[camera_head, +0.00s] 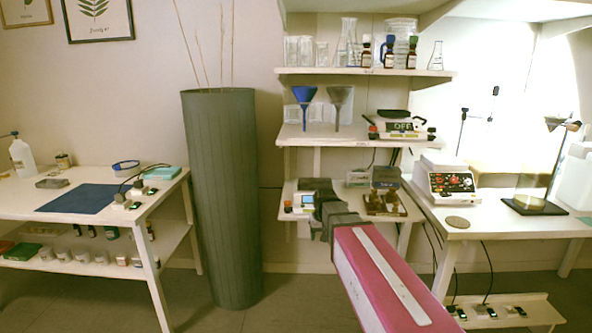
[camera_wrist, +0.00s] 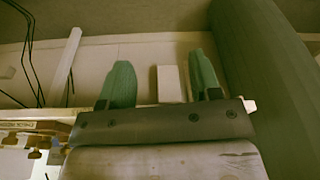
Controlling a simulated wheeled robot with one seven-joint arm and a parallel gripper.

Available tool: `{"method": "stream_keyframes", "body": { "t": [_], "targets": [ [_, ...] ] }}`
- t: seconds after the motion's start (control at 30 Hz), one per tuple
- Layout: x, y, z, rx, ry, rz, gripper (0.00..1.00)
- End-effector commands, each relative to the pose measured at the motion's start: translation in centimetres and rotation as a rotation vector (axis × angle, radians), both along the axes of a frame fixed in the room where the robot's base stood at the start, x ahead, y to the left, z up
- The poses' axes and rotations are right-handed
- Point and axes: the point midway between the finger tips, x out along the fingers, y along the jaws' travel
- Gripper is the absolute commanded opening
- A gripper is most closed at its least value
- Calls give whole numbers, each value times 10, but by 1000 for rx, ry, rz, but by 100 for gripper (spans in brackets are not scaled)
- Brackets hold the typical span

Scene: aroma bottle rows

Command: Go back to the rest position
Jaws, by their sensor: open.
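My gripper (camera_wrist: 160,92) is open in the wrist view. Its two green-grey fingers stand apart, with nothing held between them. In the head view my pink arm reaches forward from the lower right, and its dark wrist end is in front of the low middle shelf (camera_head: 290,217). The fingers cannot be made out in the head view. The bottles with dark bodies (camera_head: 388,52) stand on the upper shelf, away from my gripper.
A tall green-grey cylindrical vase (camera_head: 222,200) stands on the floor left of my arm, and it also shows close by in the wrist view (camera_wrist: 262,75). A white table with a blue mat (camera_head: 82,198) is at left. A right table (camera_head: 480,222) holds a device (camera_head: 446,184). Cables hang beneath it.

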Motion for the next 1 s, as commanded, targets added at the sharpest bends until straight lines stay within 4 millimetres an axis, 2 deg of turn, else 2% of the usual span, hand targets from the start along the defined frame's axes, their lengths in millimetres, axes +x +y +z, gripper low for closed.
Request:
{"method": "stream_keyframes", "body": {
  "t": [0.03, 0.2, 0.3, 0.43, 0.6, 1.0],
  "targets": [
    [-27, -15, -17, -3, 26, -18, 58],
    [-91, -53, -64, -11, 101, -70, 58],
    [-125, -71, -85, -12, 140, -96, 58],
    [-158, -86, -102, -14, 176, -121, 58],
    [-176, -94, -112, -15, 197, -137, 58],
    [-176, -94, -113, -15, 199, -137, 58]
  ]
}}
